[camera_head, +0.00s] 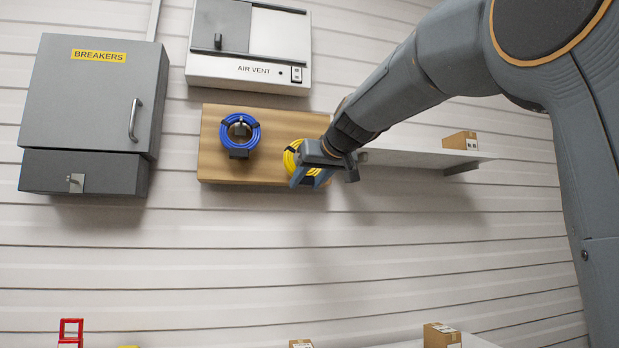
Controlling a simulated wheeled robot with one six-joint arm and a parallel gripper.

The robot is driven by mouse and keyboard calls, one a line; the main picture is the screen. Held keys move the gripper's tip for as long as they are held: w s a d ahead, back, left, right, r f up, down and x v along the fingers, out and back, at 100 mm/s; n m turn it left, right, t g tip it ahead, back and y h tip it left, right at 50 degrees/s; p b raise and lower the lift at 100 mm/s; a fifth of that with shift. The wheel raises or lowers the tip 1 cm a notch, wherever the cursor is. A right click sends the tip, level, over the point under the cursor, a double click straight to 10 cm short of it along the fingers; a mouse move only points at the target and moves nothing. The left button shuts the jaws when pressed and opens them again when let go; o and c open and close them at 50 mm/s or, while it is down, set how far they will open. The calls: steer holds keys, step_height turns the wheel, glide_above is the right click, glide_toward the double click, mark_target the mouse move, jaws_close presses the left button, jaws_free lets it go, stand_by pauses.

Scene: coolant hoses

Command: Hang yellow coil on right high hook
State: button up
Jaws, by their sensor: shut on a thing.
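The yellow coil (290,158) is at the right part of a wooden board (214,165) on the wall, partly hidden behind my gripper. My gripper (309,179) is shut on the yellow coil. A blue coil (254,133) hangs on a dark hook (239,130) at the left part of the same board. Any hook behind the yellow coil is hidden by the coil and my gripper, so I cannot tell whether the coil is around one.
A grey breaker box (80,95) is on the wall at left. An air vent box (250,68) is above the board. A white shelf (410,158) with a carton (460,140) lies right of my gripper. Below are a red object (70,332) and another carton (441,337). The wall below the board is clear.

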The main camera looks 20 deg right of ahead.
steer(key=shift+w+p, duration=0.65)
steer(key=shift+w, duration=0.5)
steer(key=shift+w+f, duration=0.1)
steer(key=shift+w, duration=0.05)
steer(key=shift+f+b, duration=0.7)
steer(key=shift+b, duration=0.3)
steer(key=o, duration=2.1)
steer(key=shift+f, duration=0.1)
steer(key=s+f+b, duration=0.1)
steer(key=s+b, duration=0.5)
steer(key=s, duration=0.4)
steer(key=shift+f, duration=0.25)
